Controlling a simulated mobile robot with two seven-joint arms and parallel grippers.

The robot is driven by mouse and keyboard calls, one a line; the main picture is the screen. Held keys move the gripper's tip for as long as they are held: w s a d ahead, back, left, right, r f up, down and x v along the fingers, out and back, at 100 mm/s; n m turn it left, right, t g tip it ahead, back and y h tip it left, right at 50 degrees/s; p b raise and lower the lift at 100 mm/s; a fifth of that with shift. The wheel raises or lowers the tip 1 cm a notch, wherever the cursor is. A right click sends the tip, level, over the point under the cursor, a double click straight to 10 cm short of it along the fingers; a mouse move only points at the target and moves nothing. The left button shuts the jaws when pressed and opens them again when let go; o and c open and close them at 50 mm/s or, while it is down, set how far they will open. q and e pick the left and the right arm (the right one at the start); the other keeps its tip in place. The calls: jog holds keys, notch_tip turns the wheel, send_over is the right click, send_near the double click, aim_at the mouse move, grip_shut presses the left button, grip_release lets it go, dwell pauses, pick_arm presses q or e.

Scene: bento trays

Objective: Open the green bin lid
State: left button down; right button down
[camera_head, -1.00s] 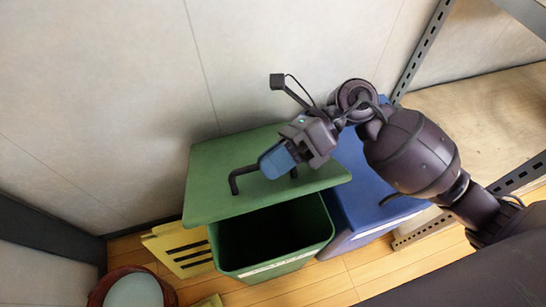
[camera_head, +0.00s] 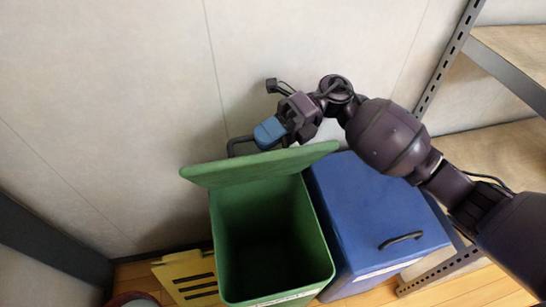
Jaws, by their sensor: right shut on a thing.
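The green bin (camera_head: 310,248) stands on the floor near the wall, with its dark inside in view. Its green lid (camera_head: 225,173) is tilted up at the back, leaving the opening uncovered. The lid's black handle (camera_head: 236,143) shows behind the lid's upper edge. My right gripper (camera_head: 268,134), with blue fingertips, is behind the lid and shut on the handle; the exact grip is partly hidden. My left gripper is not in view.
A blue bin (camera_head: 365,215) with its lid down stands close to the right of the green bin. A yellow slotted object (camera_head: 185,277) lies to the left. A metal shelf (camera_head: 500,70) is at the right. The wall is close behind.

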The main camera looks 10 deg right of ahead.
jog(key=shift+w+r, duration=0.25)
jog(key=shift+w, duration=0.3)
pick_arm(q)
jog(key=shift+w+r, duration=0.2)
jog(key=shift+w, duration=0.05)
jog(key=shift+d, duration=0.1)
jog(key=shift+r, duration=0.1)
pick_arm(e)
jog(key=c, duration=1.2)
grip_release()
jog(key=shift+o, duration=0.2)
